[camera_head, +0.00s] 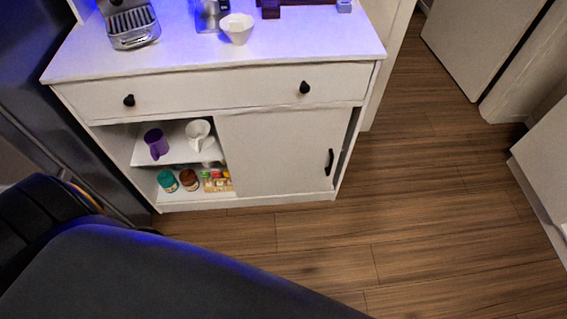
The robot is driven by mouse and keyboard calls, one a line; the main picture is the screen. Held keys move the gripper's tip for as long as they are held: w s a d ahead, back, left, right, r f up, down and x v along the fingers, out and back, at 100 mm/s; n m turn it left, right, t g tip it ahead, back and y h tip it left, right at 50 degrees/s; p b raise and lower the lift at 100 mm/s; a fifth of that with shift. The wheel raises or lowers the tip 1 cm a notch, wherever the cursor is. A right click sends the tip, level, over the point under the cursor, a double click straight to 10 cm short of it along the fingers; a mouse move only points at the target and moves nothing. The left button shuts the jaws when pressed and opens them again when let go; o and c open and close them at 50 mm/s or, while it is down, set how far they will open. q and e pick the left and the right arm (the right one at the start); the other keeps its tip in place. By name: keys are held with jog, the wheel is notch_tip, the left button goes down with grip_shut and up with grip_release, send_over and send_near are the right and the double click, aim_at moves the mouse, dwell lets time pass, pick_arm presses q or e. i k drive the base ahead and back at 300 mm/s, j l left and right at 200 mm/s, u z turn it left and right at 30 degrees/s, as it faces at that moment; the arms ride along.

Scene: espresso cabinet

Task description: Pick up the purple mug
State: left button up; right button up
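The purple mug (156,144) stands on the upper shelf inside the open left part of the white cabinet (270,150). Its handle faces the front. A white mug (198,133) stands to its right on the same shelf, a small gap apart. Neither of my grippers shows in the head view. A large dark part of my own body fills the lower left, well in front of the cabinet.
A sliding door (275,155) covers the cabinet's right part. Jars (189,180) and small colourful items (217,182) sit on the lower shelf. An espresso machine (130,25) and a white cup (237,28) stand on top. The wooden floor (430,215) at right is clear.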

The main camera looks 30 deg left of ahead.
aim_at(155, 138)
jog(key=u, duration=1.95)
